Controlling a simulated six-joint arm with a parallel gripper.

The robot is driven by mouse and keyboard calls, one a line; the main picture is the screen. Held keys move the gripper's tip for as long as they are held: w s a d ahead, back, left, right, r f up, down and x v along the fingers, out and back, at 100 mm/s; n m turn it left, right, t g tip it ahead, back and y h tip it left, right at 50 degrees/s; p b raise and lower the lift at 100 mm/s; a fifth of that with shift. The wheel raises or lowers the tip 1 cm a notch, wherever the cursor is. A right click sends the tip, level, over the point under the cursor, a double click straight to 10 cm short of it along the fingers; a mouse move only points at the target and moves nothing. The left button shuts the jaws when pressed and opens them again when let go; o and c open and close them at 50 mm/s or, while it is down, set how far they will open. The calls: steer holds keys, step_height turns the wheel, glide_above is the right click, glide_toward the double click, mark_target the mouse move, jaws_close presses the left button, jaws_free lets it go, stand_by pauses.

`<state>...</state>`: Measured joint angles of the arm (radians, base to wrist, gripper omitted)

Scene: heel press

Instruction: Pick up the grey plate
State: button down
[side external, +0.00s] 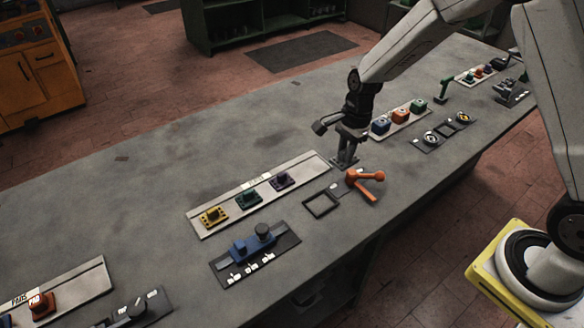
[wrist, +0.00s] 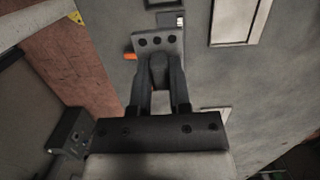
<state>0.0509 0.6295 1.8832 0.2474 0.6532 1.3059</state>
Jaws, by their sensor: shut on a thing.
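The grey plate (wrist: 148,47) shows in the wrist view just beyond my fingertips, a light grey piece with a row of dark round holes. My gripper (wrist: 158,80) is shut on the plate's raised middle part, between the two dark fingers. In the side external view, my gripper (side external: 346,158) points down close to the bench, behind the orange lever (side external: 366,184). The plate is small and partly hidden there. I cannot tell whether it touches the bench.
An empty dark square frame (side external: 320,204) lies left of the lever. A light strip (side external: 211,230) carries yellow, green and purple pieces. A blue device (side external: 252,246) sits in front of it. Another strip (side external: 398,130) with coloured blocks lies to the right. The bench behind is clear.

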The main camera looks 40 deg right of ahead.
steer(key=shift+s+r, duration=0.3)
steer(key=shift+s, duration=0.4)
